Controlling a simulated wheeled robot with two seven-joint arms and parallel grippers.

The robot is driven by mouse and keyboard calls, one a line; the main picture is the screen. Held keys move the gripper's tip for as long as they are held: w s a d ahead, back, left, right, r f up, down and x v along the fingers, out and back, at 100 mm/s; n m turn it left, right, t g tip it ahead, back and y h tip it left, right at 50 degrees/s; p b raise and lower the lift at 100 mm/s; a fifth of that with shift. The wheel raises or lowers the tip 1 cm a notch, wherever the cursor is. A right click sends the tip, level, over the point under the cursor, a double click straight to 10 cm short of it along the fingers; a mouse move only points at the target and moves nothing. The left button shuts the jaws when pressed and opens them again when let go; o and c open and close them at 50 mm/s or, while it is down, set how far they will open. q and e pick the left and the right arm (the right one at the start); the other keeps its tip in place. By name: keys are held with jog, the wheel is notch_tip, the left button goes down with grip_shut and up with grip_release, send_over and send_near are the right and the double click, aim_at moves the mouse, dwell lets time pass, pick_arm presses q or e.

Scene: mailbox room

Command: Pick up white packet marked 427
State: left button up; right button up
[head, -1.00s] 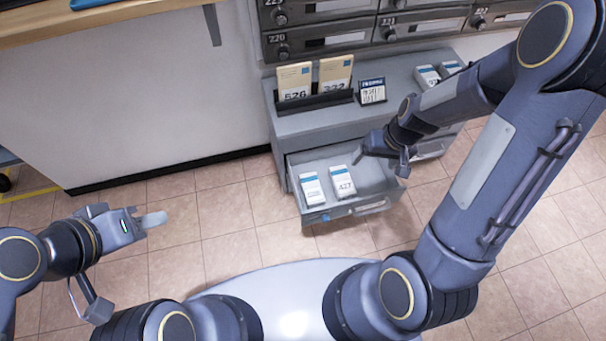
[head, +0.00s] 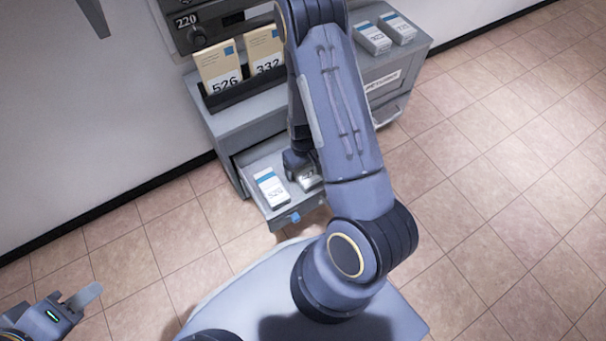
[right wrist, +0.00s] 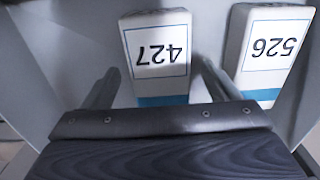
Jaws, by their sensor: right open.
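The white packet marked 427 (right wrist: 158,42) lies in the open drawer (head: 250,172), with a blue band at its end nearest my gripper. In the head view it is mostly hidden by my right arm. My right gripper (right wrist: 160,70) is open in the drawer. Its two fingers stand on either side of the packet's near end, with gaps showing, and are not closed on it. My left gripper (head: 78,304) is at the lower left of the head view, far from the drawer; its jaw opening is not clear.
A similar white packet marked 526 (head: 271,188) lies beside it in the drawer, close to one right finger (right wrist: 268,50). Cards marked 526 (head: 219,68) and 332 (head: 264,50) stand in a black rack on the cabinet. The floor (head: 500,180) right of the cabinet is clear.

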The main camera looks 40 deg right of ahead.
jog(key=shift+f, duration=0.7)
jog(key=shift+r, duration=0.1)
jog(key=shift+c, duration=0.4)
jog(key=c, duration=1.1)
jog(key=shift+o, duration=0.2)
